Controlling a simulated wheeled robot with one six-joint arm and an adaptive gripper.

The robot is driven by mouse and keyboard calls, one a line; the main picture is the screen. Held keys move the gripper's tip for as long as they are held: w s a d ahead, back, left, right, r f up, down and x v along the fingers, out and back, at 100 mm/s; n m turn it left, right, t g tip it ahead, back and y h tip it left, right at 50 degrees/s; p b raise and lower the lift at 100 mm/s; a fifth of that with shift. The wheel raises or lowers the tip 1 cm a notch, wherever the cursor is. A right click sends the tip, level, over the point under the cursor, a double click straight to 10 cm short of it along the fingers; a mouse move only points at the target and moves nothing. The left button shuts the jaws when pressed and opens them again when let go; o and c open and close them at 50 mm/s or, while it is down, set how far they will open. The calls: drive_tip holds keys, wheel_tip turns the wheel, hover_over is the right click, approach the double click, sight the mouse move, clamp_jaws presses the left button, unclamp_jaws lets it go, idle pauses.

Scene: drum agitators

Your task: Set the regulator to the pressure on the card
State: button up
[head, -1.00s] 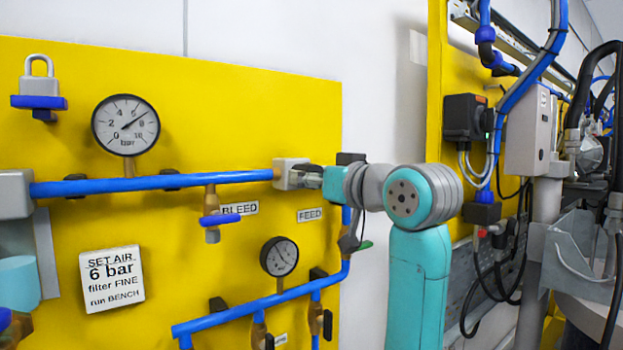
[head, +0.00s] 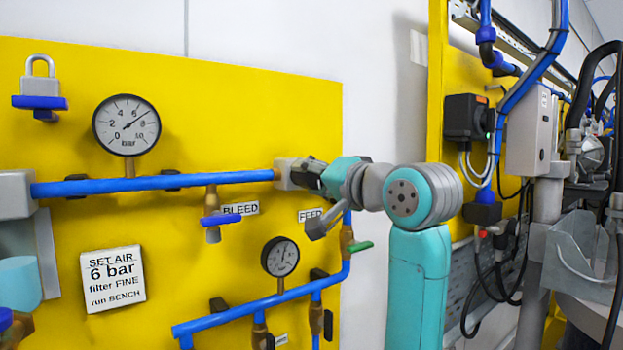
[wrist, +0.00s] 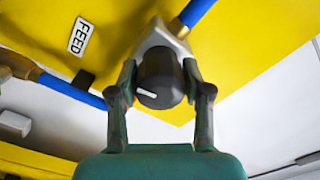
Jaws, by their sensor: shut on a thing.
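The regulator is a pale grey block (head: 284,174) at the right end of the upper blue pipe. In the wrist view its black knob (wrist: 160,76) with a white mark sits between the two fingers of my gripper (wrist: 160,82), which is shut on it. In the head view my gripper (head: 312,180) hides most of the knob. The card (head: 112,280) reads "SET AIR 6 bar, filter FINE, run BENCH". The large bar gauge (head: 127,125) has its needle pointing up and right. The small gauge (head: 280,257) has its needle close to upright; its numbers are too small to read.
A blue-handled bleed valve (head: 212,219) hangs below the upper pipe, beside the BLEED label. A green handle (head: 360,246) is just below my gripper, near the FEED label (head: 310,215). A padlock (head: 40,78) is at the upper left. White wall lies right of the panel.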

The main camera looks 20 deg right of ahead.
drive_tip(key=shift+m, duration=0.9)
drive_tip(key=o, duration=1.2)
drive_tip(key=shift+c, duration=0.2)
drive_tip(key=v, duration=1.2)
